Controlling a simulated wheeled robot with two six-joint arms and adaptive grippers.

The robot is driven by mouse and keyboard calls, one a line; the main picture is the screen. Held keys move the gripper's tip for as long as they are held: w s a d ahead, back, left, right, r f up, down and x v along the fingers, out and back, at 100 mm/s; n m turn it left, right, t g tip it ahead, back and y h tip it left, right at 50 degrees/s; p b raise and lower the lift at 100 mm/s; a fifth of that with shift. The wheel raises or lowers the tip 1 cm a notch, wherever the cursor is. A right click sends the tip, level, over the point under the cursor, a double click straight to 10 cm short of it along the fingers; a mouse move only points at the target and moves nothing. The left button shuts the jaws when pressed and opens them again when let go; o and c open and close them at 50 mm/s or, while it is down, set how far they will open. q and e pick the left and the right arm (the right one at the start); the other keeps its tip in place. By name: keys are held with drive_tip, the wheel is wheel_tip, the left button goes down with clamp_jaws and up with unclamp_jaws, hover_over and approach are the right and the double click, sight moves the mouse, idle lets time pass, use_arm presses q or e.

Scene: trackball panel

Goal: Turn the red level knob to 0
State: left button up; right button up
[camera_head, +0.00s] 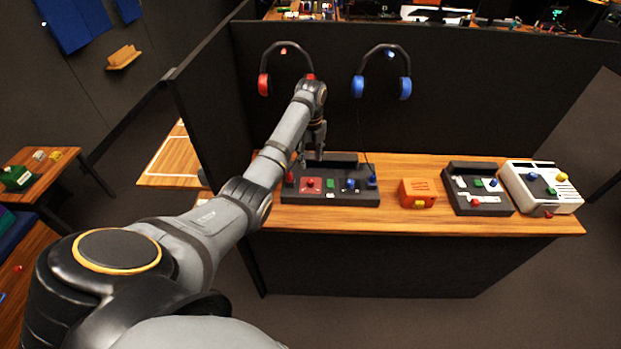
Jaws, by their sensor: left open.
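A dark trackball panel (329,196) lies on the wooden table. A small red knob (290,177) sits at its left end, partly beside my arm, and a red square with a round red ball (311,184) is to the right of it. My left gripper (312,157) points down over the back left part of the panel, just above and right of the red knob. It is open and appears empty. Any scale or mark for the knob is too small to read. My right gripper is out of view.
The panel's right half has a blue ball (351,184) and a blue knob (373,178). An orange box (418,194), a dark device (483,206) and a white device (563,200) stand to the right. Red headphones (264,84) and blue headphones (405,88) hang on the partition behind.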

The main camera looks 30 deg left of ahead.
sight(311, 181)
use_arm(q)
wheel_tip(311, 181, down, 10)
drive_tip(key=shift+a+r+p, duration=0.1)
drive_tip(key=shift+p, duration=0.45)
drive_tip(key=shift+c, duration=0.4)
clamp_jaws()
